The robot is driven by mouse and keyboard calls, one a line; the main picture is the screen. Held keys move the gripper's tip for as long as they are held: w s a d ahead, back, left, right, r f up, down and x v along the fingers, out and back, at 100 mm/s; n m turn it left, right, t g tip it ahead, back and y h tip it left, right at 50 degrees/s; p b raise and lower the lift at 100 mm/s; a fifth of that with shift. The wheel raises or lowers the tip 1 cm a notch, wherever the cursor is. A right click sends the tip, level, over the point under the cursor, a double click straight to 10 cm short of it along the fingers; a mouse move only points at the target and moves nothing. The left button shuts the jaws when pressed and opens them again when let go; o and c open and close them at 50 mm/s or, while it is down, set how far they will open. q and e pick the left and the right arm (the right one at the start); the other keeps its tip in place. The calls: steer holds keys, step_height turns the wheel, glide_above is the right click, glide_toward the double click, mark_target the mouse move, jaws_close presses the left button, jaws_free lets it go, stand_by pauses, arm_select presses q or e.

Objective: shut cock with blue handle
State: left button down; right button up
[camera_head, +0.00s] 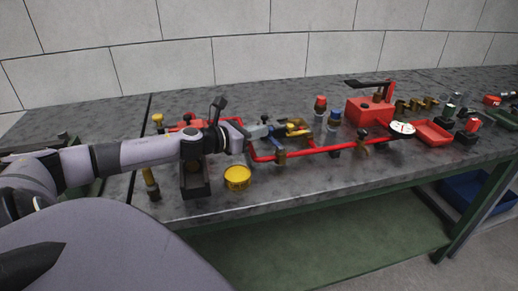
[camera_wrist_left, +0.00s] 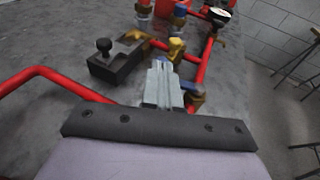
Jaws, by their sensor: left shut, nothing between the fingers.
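My left gripper (camera_head: 266,131) reaches in from the left above the pump assembly on the bench. Its grey fingers (camera_wrist_left: 163,72) are together with nothing between them. In the wrist view, a brass fitting with a small blue part (camera_wrist_left: 193,90) sits on the red pipe (camera_wrist_left: 205,62), just right of the fingers. I cannot tell whether the fingers touch it, and they partly hide it. A blue-topped fitting (camera_head: 334,119) stands upright farther right, apart from the gripper. I cannot tell which blue part is the cock's handle. My right gripper is not in view.
A red-topped fitting (camera_head: 320,103), a red box (camera_head: 368,112), a gauge (camera_head: 402,128) and a red tray (camera_head: 433,132) stand to the right. A yellow cup (camera_head: 237,177) is near the front. A dark block with a black knob (camera_wrist_left: 113,62) lies left of the fingers.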

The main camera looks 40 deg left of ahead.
arm_select(q)
steer(key=shift+w+a+m+h, duration=0.15)
steer(key=shift+w+m+h, duration=0.25)
steer(key=shift+m+h, duration=0.3)
steer(key=shift+w+b, duration=0.25)
steer(key=shift+b, duration=0.2)
steer(key=shift+w, duration=0.15)
